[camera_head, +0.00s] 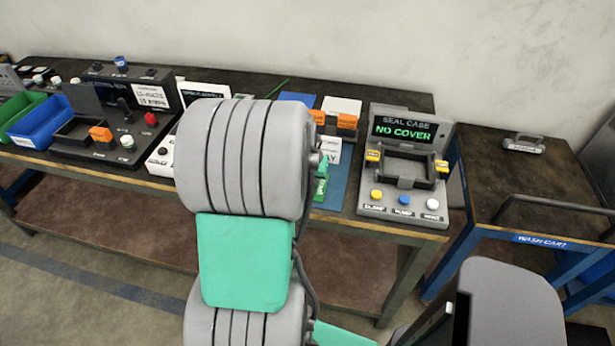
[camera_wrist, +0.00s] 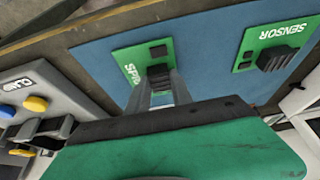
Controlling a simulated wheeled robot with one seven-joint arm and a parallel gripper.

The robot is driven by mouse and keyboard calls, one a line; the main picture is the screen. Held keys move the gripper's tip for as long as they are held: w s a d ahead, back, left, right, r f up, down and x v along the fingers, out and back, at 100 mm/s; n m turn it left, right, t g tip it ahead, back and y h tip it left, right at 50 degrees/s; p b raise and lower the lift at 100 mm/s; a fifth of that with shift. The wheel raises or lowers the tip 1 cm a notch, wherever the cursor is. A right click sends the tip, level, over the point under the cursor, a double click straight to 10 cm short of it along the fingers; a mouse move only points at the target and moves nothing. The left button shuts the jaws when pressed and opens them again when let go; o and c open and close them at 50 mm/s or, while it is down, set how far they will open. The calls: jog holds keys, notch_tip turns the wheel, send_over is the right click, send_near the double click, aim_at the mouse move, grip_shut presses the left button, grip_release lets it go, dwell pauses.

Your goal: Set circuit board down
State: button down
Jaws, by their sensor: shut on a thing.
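A green circuit board with white lettering that starts "SPR" (camera_wrist: 140,62) shows in the wrist view over a blue mat (camera_wrist: 205,28). My gripper (camera_wrist: 160,84) is shut on the dark raised block of this board. I cannot tell whether the board touches the mat or is just above it. A second green board marked SENSOR (camera_wrist: 262,48) lies to the right on the mat. In the head view, my arm hides the gripper and most of this area; part of a green board (camera_head: 321,186) and the blue mat (camera_head: 338,194) show beside it.
The grey SEAL CASE station (camera_head: 365,208), its screen reading NO COVER, stands right of the mat on the workbench (camera_head: 414,233). White and orange parts (camera_head: 341,107) sit behind the mat. Blue (camera_head: 42,122) and green bins stand far left. A wash cart (camera_head: 540,238) is at right.

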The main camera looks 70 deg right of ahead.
jog(key=shift+f, duration=0.15)
jog(key=c, duration=1.1)
grip_release()
jog(key=shift+c, duration=0.2)
